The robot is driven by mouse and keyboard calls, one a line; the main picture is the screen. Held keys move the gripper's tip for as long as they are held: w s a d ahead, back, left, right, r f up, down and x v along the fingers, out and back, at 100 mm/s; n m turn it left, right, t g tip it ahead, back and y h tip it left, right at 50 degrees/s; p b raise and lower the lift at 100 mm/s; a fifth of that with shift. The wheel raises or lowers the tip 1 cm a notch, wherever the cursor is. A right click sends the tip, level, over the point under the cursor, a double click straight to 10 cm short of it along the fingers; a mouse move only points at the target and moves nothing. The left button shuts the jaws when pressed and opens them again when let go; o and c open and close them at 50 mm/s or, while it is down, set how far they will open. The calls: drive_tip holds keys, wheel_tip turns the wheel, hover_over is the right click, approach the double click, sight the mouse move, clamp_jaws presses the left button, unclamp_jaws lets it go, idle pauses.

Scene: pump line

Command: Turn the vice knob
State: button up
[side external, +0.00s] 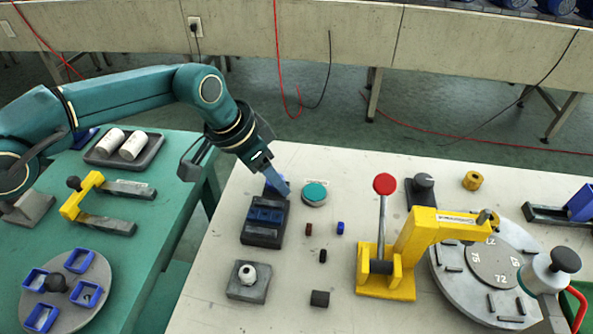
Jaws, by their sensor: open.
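My gripper (273,178) points down over the pale table, beside the back end of a dark block with blue inserts (264,216). It is open; a bit of blue shows at its fingertips, and I cannot tell whether they touch it. No part is plainly marked as the vice. A black knob (424,181) sits on a dark bracket behind the yellow lever press (416,240), right of my gripper. Another dark knob (73,183) sits on a yellow clamp-like fixture (88,195) on the green table.
A teal button (314,193) is just right of my gripper. The press's red-balled lever (384,184) stands upright. A numbered round plate (455,283) lies right of the press. Small dark and blue pieces lie mid-table. A tray with white cylinders (123,151) is on the green table.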

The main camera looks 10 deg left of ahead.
clamp_jaws()
drive_tip(key=shift+d+n+t+y, duration=0.1)
drive_tip(key=shift+n+t+y, duration=0.2)
drive_tip(key=shift+n, duration=0.85)
drive_tip(key=shift+d+n+t+y, duration=0.15)
drive_tip(key=shift+n+y, duration=0.25)
drive_tip(key=shift+n, duration=0.75)
drive_tip(key=shift+a, duration=0.1)
unclamp_jaws()
drive_tip(key=shift+v, duration=2.55)
